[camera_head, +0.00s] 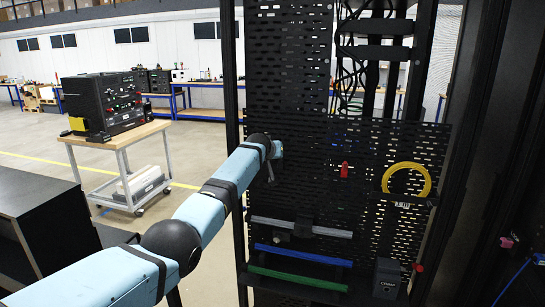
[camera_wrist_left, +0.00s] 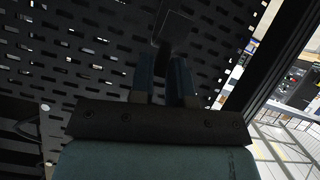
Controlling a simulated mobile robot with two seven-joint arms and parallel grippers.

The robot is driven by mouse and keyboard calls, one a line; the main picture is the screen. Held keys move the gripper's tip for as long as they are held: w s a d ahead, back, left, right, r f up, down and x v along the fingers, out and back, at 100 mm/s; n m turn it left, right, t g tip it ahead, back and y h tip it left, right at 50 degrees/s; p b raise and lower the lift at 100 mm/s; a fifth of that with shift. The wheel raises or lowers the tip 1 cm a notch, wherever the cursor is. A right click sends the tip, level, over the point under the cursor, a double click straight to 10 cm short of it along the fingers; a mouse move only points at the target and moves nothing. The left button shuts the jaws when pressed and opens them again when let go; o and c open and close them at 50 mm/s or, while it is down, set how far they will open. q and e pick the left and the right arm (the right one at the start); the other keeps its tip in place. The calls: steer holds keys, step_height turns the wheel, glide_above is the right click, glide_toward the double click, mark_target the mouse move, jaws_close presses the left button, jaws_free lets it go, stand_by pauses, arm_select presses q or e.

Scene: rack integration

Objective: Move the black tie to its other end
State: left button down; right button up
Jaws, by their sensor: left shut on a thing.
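My left arm reaches up from the lower left to the black perforated panel (camera_head: 400,150). My left gripper (camera_head: 273,158) is at the panel's left side, small and dark against it. In the left wrist view the two fingers of the gripper (camera_wrist_left: 165,75) are shut on a dark piece, the black tie (camera_wrist_left: 174,28), which sticks out beyond the fingertips in front of the perforated panel. In the head view I cannot make out the tie against the black panel. Whether the tie touches the panel I cannot tell. My right gripper is not in view.
A yellow cable coil (camera_head: 428,181) and a red piece (camera_head: 344,170) hang on the panel. A grey bar (camera_head: 320,231), a blue strip (camera_head: 300,255) and a green strip (camera_head: 295,278) lie below. A cart (camera_head: 125,150) stands left; open floor lies between.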

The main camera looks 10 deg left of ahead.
arm_select(q)
steer(key=shift+w+r, duration=0.15)
steer(key=shift+r, duration=0.45)
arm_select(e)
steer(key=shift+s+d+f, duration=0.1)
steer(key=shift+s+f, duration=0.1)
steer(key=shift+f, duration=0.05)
arm_select(q)
steer(key=c, duration=1.3)
jaws_free()
steer(key=shift+d, duration=0.1)
steer(key=shift+o, duration=0.8)
steer(key=shift+w+d+f, duration=0.1)
steer(key=shift+w+f, duration=0.1)
steer(key=shift+f, duration=0.25)
steer(key=shift+s, duration=0.2)
steer(key=b+v, duration=0.2)
steer(key=v, duration=1.1)
steer(key=shift+r, duration=0.3)
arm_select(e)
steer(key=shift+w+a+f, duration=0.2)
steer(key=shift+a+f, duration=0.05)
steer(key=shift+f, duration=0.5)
arm_select(q)
steer(key=shift+f, duration=0.1)
